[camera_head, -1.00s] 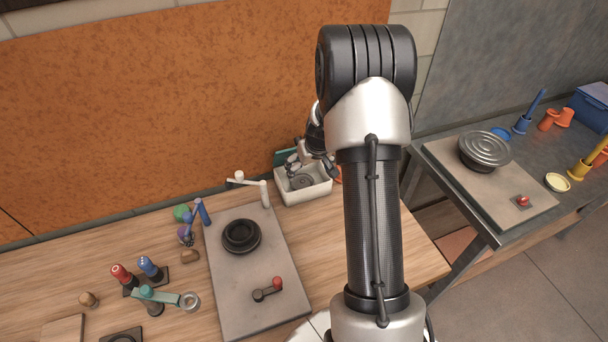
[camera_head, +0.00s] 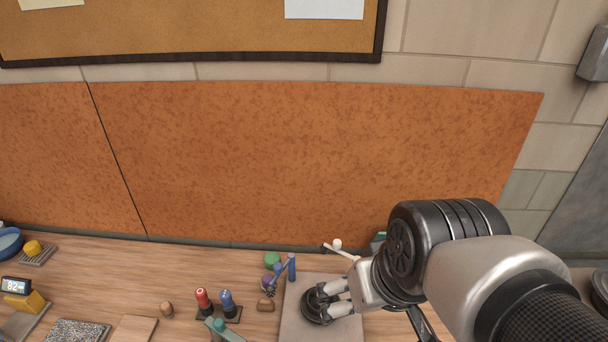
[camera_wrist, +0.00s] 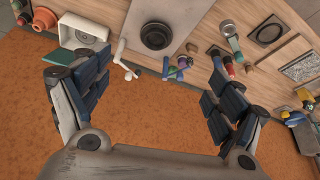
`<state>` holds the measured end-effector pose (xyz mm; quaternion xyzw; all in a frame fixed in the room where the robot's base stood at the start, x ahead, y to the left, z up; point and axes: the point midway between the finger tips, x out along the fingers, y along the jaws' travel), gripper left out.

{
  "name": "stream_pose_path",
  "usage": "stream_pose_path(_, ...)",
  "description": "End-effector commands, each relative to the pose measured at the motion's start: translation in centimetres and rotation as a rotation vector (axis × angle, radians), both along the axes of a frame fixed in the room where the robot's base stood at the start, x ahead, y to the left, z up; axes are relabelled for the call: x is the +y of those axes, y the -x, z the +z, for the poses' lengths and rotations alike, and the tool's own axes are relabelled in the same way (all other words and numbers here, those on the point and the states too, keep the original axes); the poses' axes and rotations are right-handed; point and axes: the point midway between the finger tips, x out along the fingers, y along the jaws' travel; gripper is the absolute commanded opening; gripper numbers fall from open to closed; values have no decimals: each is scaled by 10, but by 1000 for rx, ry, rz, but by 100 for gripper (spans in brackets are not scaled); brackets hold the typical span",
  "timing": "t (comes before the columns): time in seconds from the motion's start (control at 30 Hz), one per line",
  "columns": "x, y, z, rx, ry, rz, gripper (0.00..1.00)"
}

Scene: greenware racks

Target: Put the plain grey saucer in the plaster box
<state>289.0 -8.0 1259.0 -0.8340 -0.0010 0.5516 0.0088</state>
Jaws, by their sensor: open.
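The white plaster box (camera_wrist: 103,38) is at the upper left of the wrist view. A grey round piece that looks like the plain grey saucer (camera_wrist: 87,25) lies inside it; how flat it rests is too small to tell. My gripper (camera_wrist: 155,62) is open and empty, its two fingers spread wide, apart from the box. In the head view my gripper (camera_head: 322,298) appears over the dark round wheel on the grey slab. The box is hidden behind my arm there.
The grey slab (camera_wrist: 180,20) carries the dark round wheel (camera_wrist: 156,36). A white bent-arm tool (camera_wrist: 124,62) stands between slab and box. Red and blue handled tools (camera_head: 203,300) stand left of the slab. The orange wall panel (camera_head: 300,160) rises behind the bench.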

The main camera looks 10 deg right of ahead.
Motion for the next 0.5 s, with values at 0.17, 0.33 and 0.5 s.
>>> stream_pose_path(0.17, 7, 40, -2, -8, 13, 7, 87)
stream_pose_path(0.33, 8, 51, -4, -7, 19, 5, 87)
stream_pose_path(0.5, 8, 51, -4, -6, 19, 5, 87)
